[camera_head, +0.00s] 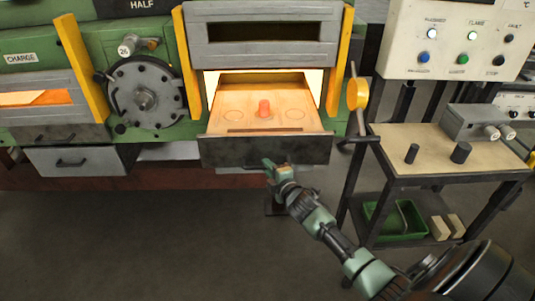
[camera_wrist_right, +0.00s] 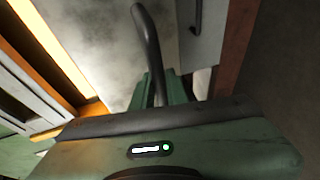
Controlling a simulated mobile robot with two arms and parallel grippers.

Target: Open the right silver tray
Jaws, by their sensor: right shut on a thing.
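The right tray (camera_head: 222,150) stands pulled out from the glowing furnace opening, its grey, smoke-stained front facing me. On its light floor are a glowing reddish billet (camera_head: 264,108) and round marks on each side. My right gripper (camera_head: 268,164) is at the lower middle of that front. In the right wrist view my right gripper (camera_wrist_right: 158,88) has its green fingers shut on a dark curved handle (camera_wrist_right: 147,35) on a stained grey panel (camera_wrist_right: 90,25). The fingers hide part of the handle. My left gripper is not in view.
Another silver tray (camera_head: 100,160) with a dark handle sits at left, below the charge opening. A round dial wheel (camera_head: 143,97) is between the openings. The floor in front is clear.

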